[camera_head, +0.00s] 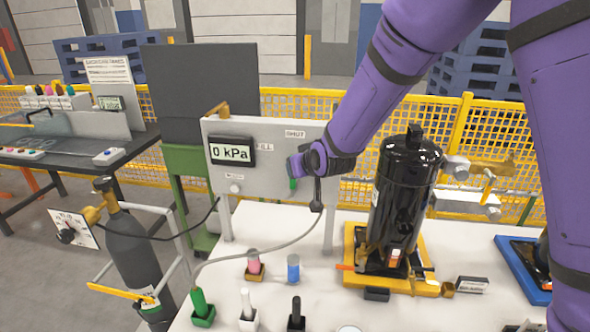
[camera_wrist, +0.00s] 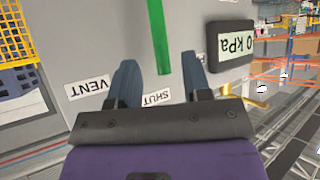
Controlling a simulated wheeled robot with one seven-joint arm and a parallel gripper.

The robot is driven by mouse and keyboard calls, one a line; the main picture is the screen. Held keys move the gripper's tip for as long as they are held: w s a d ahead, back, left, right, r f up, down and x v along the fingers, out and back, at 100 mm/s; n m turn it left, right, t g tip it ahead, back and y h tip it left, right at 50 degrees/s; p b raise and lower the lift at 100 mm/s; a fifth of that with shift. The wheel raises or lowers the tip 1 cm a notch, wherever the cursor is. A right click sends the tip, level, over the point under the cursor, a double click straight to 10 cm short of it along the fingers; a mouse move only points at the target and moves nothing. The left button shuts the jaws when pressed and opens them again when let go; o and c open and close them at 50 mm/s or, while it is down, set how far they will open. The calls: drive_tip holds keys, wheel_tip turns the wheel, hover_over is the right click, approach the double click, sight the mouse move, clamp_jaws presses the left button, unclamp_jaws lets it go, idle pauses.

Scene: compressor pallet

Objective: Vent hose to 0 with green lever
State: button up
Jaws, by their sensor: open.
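The green lever (camera_head: 293,184) is on the front of the grey panel (camera_head: 262,190), partly hidden by my gripper in the head view. In the wrist view the green lever (camera_wrist: 158,38) lies between the two fingers of my gripper (camera_wrist: 160,62), with gaps visible on both sides. My gripper (camera_head: 296,166) is open at the panel face. The display (camera_head: 231,151) reads 0 kPa; it also shows upside down in the wrist view (camera_wrist: 229,45). The SHUT label (camera_wrist: 157,99) is behind the fingers and the VENT label (camera_wrist: 87,88) is to the left. A grey hose (camera_head: 285,243) curves below the panel.
A black compressor (camera_head: 403,195) stands in a yellow tray right of the panel. Several coloured capped items, including a green one (camera_head: 202,310), stand on the white table (camera_head: 335,290). A dark gas cylinder (camera_head: 135,250) is at the left. A yellow mesh fence (camera_head: 285,105) runs behind.

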drive_tip(key=v, duration=0.4)
drive_tip(key=shift+s+r, duration=0.1)
drive_tip(key=shift+s, duration=0.05)
drive_tip(key=s+d+r+m+g+h, duration=0.2)
drive_tip(key=s+d+r, duration=1)
drive_tip(key=d, duration=0.4)
drive_tip(key=s+d+r+m+g+h, duration=0.1)
drive_tip(key=s+d, duration=0.4)
drive_tip(key=s, duration=0.5)
drive_tip(key=s+d+r+m+g+h, duration=0.1)
drive_tip(key=s+d, duration=0.4)
drive_tip(key=s, duration=0.6)
drive_tip(key=shift+r+m+g, duration=0.3)
drive_tip(key=shift+r+g, duration=0.3)
drive_tip(key=shift+r, duration=0.25)
